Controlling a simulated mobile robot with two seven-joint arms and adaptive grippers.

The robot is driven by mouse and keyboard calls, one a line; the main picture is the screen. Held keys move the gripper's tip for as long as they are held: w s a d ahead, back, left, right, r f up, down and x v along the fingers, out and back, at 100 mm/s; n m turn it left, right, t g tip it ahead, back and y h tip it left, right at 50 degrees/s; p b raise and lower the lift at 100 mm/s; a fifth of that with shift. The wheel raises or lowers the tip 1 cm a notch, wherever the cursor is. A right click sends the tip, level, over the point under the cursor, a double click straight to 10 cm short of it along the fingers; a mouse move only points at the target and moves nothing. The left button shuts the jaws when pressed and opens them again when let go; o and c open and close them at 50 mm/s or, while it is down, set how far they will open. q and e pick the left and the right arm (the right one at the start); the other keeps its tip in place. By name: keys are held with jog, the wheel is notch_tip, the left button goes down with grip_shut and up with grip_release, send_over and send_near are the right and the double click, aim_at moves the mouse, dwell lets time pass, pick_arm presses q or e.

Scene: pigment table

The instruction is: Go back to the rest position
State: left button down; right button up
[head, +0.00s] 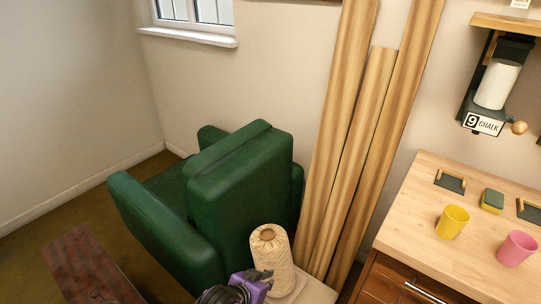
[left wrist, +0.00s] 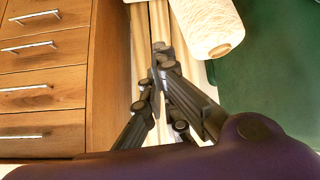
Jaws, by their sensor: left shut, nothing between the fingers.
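My left gripper (left wrist: 160,62) shows in the left wrist view with its dark fingers together and nothing between them. Part of my purple and black left arm shows at the bottom of the head view, in front of the cone of yarn. The fingers are between the wooden drawer cabinet (left wrist: 45,75) and the cream yarn cone (left wrist: 210,25) in the wrist view. My right gripper is in neither view.
A green armchair (head: 240,185) stands by the wall. The yarn cone (head: 270,258) stands beside tall wooden poles (head: 365,150). On the wooden counter (head: 425,185) are a yellow cup (head: 452,221), a pink cup (head: 516,248) and a sponge (head: 492,201). A chalk dispenser (head: 497,85) hangs above.

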pick_arm(q)
jog(key=s+a+r+n+t+y+p, duration=0.1)
jog(key=s+a+r+n+t+y, duration=0.2)
jog(key=s+a, duration=1.1)
jog(key=s+a+f+n+g+y, duration=0.1)
jog(key=s+a+f, duration=0.1)
jog(key=s, duration=0.5)
jog(key=s+a+f+n+y, duration=0.1)
jog(key=s+a+f, duration=0.1)
jog(key=s, duration=0.6)
jog(key=shift+a+f+n+g, duration=0.3)
jog(key=shift+f+g, duration=0.1)
jog(key=shift+f, duration=0.05)
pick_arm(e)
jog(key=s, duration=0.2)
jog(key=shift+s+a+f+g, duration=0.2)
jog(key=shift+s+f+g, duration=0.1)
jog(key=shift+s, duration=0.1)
pick_arm(q)
jog(key=shift+s, duration=0.1)
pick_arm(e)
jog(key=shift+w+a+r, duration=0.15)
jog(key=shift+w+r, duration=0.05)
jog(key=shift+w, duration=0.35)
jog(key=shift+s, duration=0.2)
